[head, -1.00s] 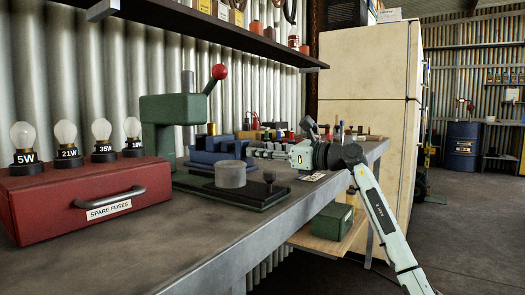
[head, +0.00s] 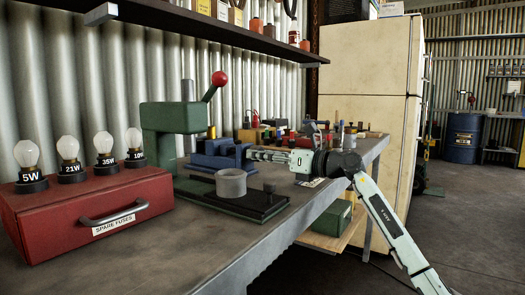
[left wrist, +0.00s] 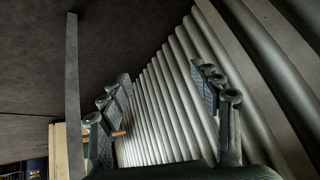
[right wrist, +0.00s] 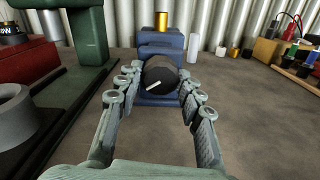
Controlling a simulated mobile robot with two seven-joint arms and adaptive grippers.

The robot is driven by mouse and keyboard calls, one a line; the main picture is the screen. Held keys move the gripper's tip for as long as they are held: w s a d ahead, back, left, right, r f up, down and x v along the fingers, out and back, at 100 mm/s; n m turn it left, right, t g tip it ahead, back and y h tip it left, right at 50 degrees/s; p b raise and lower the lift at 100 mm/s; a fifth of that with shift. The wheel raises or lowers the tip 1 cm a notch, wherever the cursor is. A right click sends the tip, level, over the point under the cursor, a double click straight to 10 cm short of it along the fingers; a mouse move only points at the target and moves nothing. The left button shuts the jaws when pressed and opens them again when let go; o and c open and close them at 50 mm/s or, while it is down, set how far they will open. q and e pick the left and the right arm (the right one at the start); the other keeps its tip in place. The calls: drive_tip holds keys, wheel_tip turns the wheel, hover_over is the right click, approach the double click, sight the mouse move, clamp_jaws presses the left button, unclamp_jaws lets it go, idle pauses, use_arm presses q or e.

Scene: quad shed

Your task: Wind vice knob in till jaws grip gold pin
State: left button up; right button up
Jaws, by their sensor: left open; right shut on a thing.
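The blue vice (head: 212,160) stands on the bench, and it also shows in the right wrist view (right wrist: 160,42). The gold pin (right wrist: 161,21) stands upright at the top of the vice; I cannot tell whether the jaws touch it. The dark round vice knob (right wrist: 158,76), with a white mark on its face, points toward the right wrist camera. My right gripper (right wrist: 160,82) is shut on the knob, one finger on each side. In the head view this gripper (head: 250,155) hides the knob. My left gripper (left wrist: 165,115) is open and empty, seen only in its own wrist view.
A green press (head: 170,118) with a red-balled lever stands left of the vice, with a grey round pot (head: 231,183) before it. A red fuse box (head: 85,215) with bulbs stands nearer. Small parts crowd the bench behind my right gripper. A shelf (head: 215,30) runs above.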

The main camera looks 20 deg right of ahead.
use_arm(q)
drive_tip(key=shift+s+a+f+g, duration=0.4)
drive_tip(key=shift+s+a, duration=0.2)
drive_tip(key=shift+s, duration=0.1)
use_arm(e)
drive_tip(key=o, duration=1.2)
drive_tip(key=shift+c, duration=0.2)
drive_tip(key=v, duration=1.2)
drive_tip(key=shift+d, duration=0.1)
